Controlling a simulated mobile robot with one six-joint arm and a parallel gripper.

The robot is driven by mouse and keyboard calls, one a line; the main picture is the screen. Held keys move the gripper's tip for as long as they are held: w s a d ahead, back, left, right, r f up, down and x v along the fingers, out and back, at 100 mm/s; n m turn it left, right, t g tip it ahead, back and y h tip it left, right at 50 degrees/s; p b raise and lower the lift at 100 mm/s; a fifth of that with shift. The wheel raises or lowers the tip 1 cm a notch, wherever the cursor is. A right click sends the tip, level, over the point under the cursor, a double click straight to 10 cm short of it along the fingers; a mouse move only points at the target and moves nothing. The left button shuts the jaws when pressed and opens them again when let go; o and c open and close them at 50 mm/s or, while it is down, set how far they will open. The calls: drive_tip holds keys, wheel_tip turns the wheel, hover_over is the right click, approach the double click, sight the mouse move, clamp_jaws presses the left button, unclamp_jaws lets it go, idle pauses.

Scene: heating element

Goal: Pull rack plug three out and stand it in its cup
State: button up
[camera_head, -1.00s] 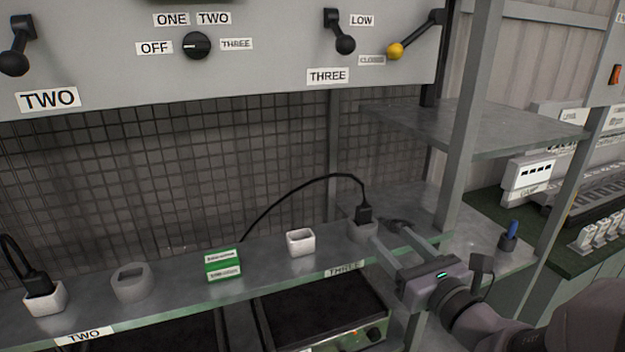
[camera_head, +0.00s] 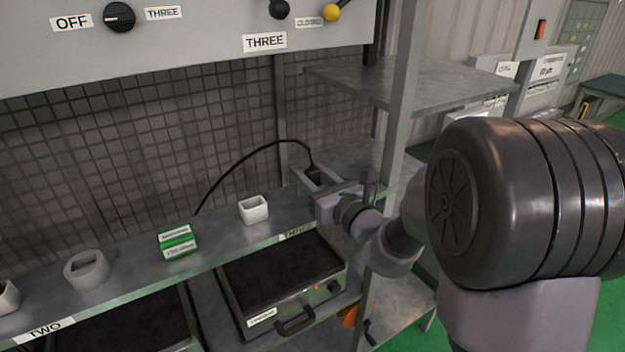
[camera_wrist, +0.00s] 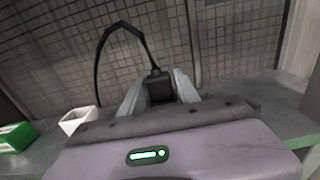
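The black plug (camera_wrist: 157,88), with a black cable rising from its top, stands upright near the THREE label. In the head view the plug (camera_head: 314,174) is partly hidden by my gripper; whatever it stands in is hidden too. My gripper (camera_wrist: 160,92) has one finger on each side of the plug, close to it. Whether the fingers press on it cannot be made out. In the head view my gripper (camera_head: 316,176) reaches in from the right at shelf height. A white square cup (camera_head: 253,209) stands empty to the left; it also shows in the wrist view (camera_wrist: 78,121).
A green and white box (camera_head: 177,242) and a grey round cup (camera_head: 87,269) stand farther left on the shelf (camera_head: 215,252). A grey upright post (camera_head: 400,95) rises close to my arm. An upper shelf (camera_head: 410,80) lies above. A mesh wall is behind.

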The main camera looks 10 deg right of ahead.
sight(313, 168)
clamp_jaws()
drive_tip(key=shift+r, duration=0.2)
wheel_tip(313, 168, up, 4)
drive_tip(key=shift+f+p, duration=0.15)
drive_tip(key=shift+p, duration=0.75)
drive_tip(key=s+a+b, duration=0.1)
drive_tip(key=s+b, duration=0.4)
drive_tip(key=s, duration=0.3)
drive_tip(key=s+a+r+b, duration=0.1)
drive_tip(key=s+a+b, duration=0.1)
drive_tip(key=s+b, duration=0.2)
drive_tip(key=s, duration=0.3)
drive_tip(key=shift+s+a+b, duration=0.3)
drive_tip(key=shift+s+b, duration=0.05)
